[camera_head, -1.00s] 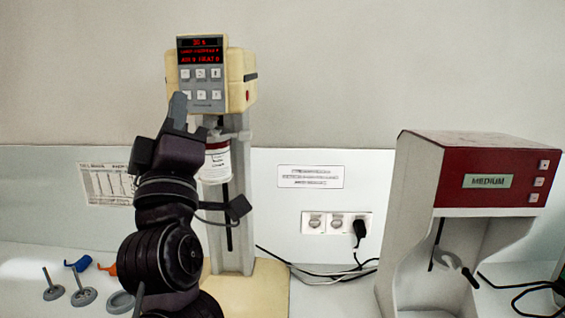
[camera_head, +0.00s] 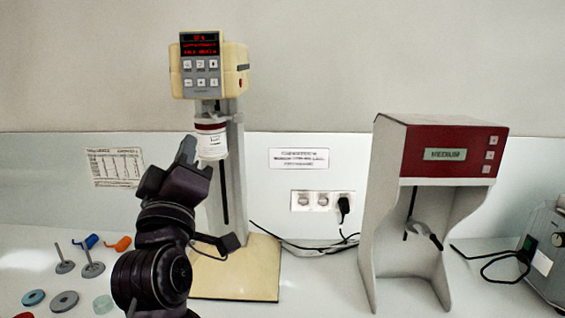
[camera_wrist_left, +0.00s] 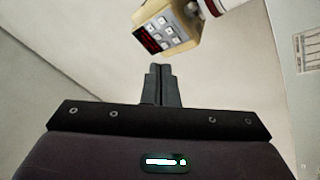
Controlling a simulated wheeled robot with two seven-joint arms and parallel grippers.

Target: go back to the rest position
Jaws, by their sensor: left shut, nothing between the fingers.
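My left gripper (camera_head: 191,152) is raised in front of the cream mill (camera_head: 237,75), a little below its keypad and red display. Its fingers also show in the left wrist view (camera_wrist_left: 160,84), pressed together with nothing between them. The mill's head with its keypad appears beyond the fingertips in that view (camera_wrist_left: 168,28). A white jar with a dark red band (camera_head: 211,140) sits under the mill's head, just right of the fingertips, and part of it is hidden by the gripper. My right gripper is in neither view.
A red and grey machine marked MEDIUM (camera_head: 437,155) stands to the right, with cables behind it. Several small discs and stemmed parts (camera_head: 64,268) lie at the left. Another device (camera_head: 547,255) is at the right edge. The bench between the two machines is mostly clear.

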